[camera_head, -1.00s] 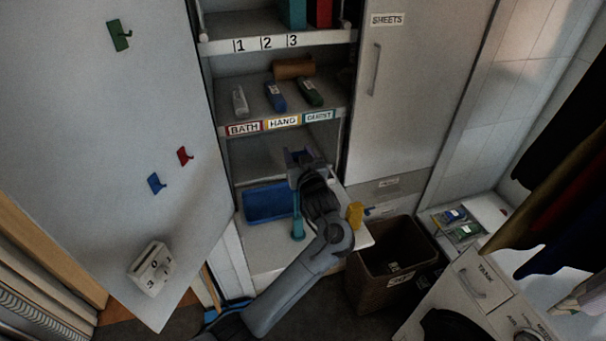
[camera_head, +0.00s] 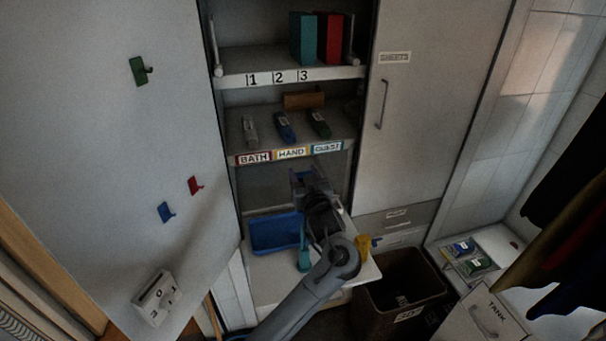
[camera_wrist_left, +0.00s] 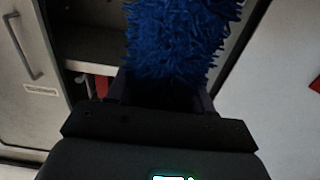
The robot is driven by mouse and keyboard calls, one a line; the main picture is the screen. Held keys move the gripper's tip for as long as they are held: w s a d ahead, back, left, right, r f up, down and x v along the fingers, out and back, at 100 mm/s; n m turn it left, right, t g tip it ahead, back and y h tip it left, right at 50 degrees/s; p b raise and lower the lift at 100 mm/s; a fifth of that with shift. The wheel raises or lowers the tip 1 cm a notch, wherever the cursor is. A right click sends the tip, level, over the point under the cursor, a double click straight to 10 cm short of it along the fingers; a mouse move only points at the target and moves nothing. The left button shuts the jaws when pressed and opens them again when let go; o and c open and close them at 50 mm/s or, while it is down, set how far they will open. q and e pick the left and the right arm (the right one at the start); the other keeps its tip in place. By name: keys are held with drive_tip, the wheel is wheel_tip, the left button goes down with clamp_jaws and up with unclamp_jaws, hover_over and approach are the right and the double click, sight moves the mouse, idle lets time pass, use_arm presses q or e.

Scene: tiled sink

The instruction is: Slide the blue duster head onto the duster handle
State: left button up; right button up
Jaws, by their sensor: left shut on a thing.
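A blue, shaggy duster head (camera_wrist_left: 175,40) fills the top middle of the left wrist view, between the dark fingers of my left gripper (camera_wrist_left: 160,95), which is shut on it. In the head view my left gripper (camera_head: 303,180) is in front of the cabinet, just below the labelled shelf edge. The duster head cannot be made out there. A teal upright piece (camera_head: 304,258) stands on the low white surface below the gripper, partly behind my arm. It may be the duster handle, but I cannot tell for sure. My right gripper is not in view.
A blue tray (camera_head: 272,250) lies left of the teal piece, and a yellow item (camera_head: 364,246) sits right of my arm. A dark bin (camera_head: 400,295) stands to the right. The shelf above holds rolled items (camera_head: 285,127). An open door (camera_head: 90,120) stands left.

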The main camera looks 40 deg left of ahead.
use_arm(q)
drive_tip(key=shift+f+b, duration=1.45)
drive_tip(key=shift+f, duration=1.3)
drive_tip(key=shift+p, duration=0.5)
drive_tip(key=shift+f+b, duration=0.4)
drive_tip(key=shift+f, duration=0.3)
drive_tip(key=shift+f+b, duration=0.8)
drive_tip(key=shift+f, duration=0.5)
drive_tip(key=shift+f+b, duration=0.35)
drive_tip(key=shift+f, duration=0.3)
drive_tip(key=shift+f+b, duration=0.65)
drive_tip(key=shift+f, duration=0.35)
drive_tip(key=shift+f+b, duration=0.5)
drive_tip(key=shift+f, duration=0.35)
drive_tip(key=shift+f+b, duration=0.7)
drive_tip(key=shift+f, duration=0.4)
